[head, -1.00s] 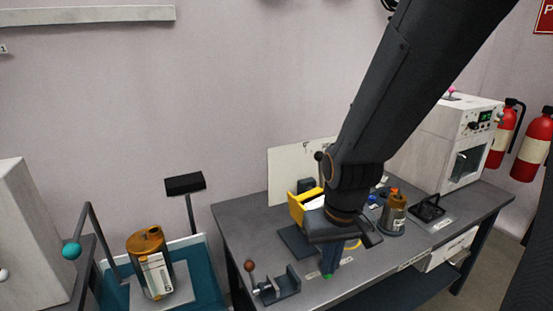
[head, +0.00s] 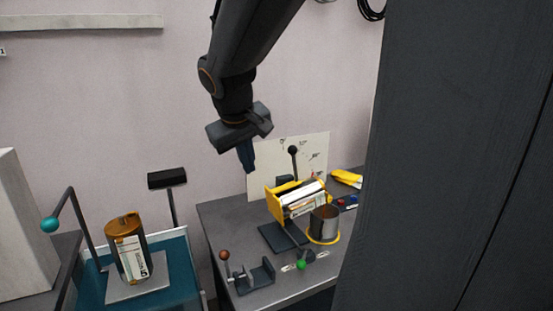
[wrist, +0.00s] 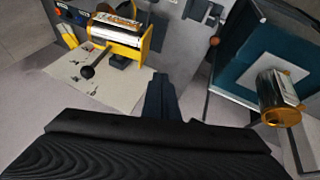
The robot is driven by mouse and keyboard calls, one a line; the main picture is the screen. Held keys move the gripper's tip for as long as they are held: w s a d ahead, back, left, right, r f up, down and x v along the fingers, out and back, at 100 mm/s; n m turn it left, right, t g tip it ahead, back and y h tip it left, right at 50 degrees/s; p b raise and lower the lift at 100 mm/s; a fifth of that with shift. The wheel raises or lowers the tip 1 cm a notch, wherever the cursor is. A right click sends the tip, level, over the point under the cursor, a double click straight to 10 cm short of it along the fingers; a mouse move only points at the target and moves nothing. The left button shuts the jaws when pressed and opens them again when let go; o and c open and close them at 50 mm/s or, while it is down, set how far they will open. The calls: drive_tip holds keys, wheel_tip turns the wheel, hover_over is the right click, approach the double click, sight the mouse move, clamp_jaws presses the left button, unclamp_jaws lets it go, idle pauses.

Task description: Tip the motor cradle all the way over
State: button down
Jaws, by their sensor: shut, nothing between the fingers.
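The yellow motor cradle (head: 275,205) stands on a dark base plate on the bench and holds a motor (head: 301,198) with a white label. A lever with a black ball knob (head: 293,150) rises behind it. In the wrist view the cradle (wrist: 127,48) is at the upper left, with the black knob (wrist: 88,72) pointing toward the camera. My gripper (head: 249,168) is shut and empty, in the air to the left of the knob and above the cradle, apart from both. In the wrist view my fingers (wrist: 160,92) point up the picture, right of the knob.
A metal cup with a yellow ring (head: 324,226) is in front of the cradle. A clamp with a brown knob (head: 247,276) sits at the bench's front left. A copper canister (head: 128,250) stands on the teal stand at left. A dark body hides the right side.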

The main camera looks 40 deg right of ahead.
drive_tip(key=d+r+m+h, duration=0.1)
drive_tip(key=d+r+h, duration=0.1)
drive_tip(key=d+r, duration=0.4)
drive_tip(key=w+d+f+p, duration=0.2)
drive_tip(key=d+f, duration=0.4)
drive_tip(key=d, duration=0.3)
drive_tip(key=shift+w+f+p, duration=0.35)
drive_tip(key=shift+w+p, duration=0.05)
drive_tip(key=shift+w, duration=0.45)
